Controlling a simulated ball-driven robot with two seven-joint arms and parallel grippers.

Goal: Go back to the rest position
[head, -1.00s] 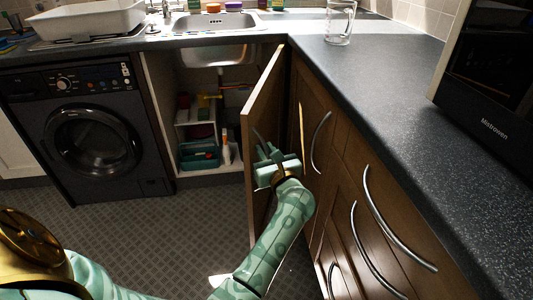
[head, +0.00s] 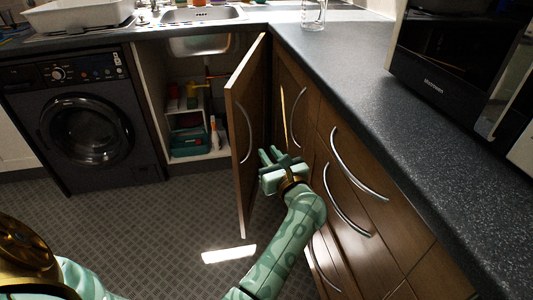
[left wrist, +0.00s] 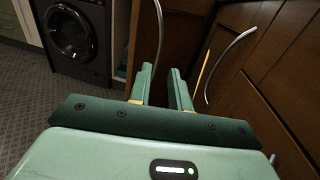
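My left gripper (head: 270,157) is in the middle of the head view, low in front of the brown cabinet fronts. Its two green fingers stand apart with nothing between them, as the left wrist view (left wrist: 160,70) shows. The cupboard door (head: 240,165) under the sink stands open just left of the gripper. Its curved metal handle (head: 248,130) is in plain view beyond the fingers, and the gripper is not around it. I cannot tell whether the gripper touches the door. My right gripper is not in view.
Brown drawers with metal handles (head: 346,203) run close along the right, under a dark worktop (head: 370,105). A black washing machine (head: 92,140) stands left of the open cupboard. The tiled floor (head: 130,225) between is clear. A glass mug (head: 313,14) stands on the worktop.

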